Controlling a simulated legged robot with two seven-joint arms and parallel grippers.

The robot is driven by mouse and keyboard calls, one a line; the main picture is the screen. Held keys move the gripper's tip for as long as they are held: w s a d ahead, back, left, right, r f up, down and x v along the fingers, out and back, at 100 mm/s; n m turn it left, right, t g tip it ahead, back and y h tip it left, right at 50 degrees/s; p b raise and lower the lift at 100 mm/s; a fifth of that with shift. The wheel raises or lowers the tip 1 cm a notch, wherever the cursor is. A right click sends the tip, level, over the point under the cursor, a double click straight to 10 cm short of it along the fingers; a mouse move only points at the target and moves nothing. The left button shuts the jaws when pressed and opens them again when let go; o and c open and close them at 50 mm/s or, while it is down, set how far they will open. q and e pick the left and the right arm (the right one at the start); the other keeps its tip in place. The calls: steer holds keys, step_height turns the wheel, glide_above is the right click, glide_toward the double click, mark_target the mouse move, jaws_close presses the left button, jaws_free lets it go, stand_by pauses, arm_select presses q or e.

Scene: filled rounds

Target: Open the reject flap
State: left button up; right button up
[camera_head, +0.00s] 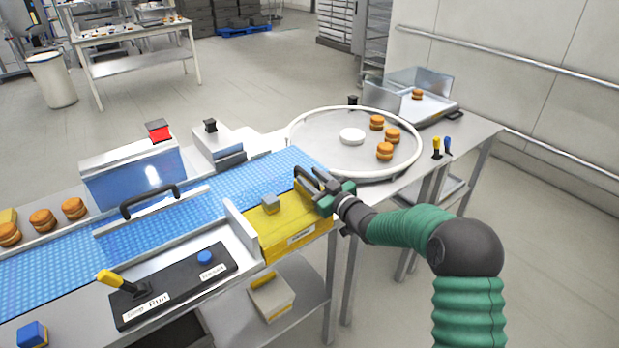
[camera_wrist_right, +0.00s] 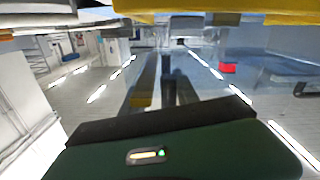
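A yellow box-like flap unit (camera_head: 287,232) with a white label sits at the right end of the blue conveyor. A small grey block (camera_head: 270,203) is on its top, and a narrow yellow edge stands at its far right corner. My right gripper (camera_head: 306,177) is over that corner, close to the yellow edge; its two dark fingers look apart with nothing between them. Whether they touch the yellow part cannot be told. In the right wrist view, yellow surfaces (camera_wrist_right: 285,18) run along the top edge. My left gripper is not in view.
A round table (camera_head: 318,152) holds several filled rounds and a white disc. A control panel (camera_head: 175,287) with a yellow lever and blue button lies in front of the conveyor (camera_head: 60,262). A black handle (camera_head: 150,200) spans the guard. More rounds sit at the left.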

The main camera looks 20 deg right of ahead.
steer(key=shift+s+a+r, duration=0.15)
steer(key=shift+a+r, duration=0.15)
steer(key=shift+a, duration=0.2)
steer(key=shift+s+a+r, duration=0.1)
steer(key=shift+a+r, duration=0.2)
steer(key=shift+a, duration=0.2)
steer(key=shift+w+d+f, duration=0.3)
steer(key=shift+d+f, duration=0.05)
steer(key=shift+f, duration=0.05)
steer(key=c, duration=0.4)
steer(key=shift+d, duration=0.35)
jaws_close()
steer(key=shift+s+a+r, duration=0.1)
steer(key=shift+a, duration=0.15)
steer(key=shift+d, duration=0.15)
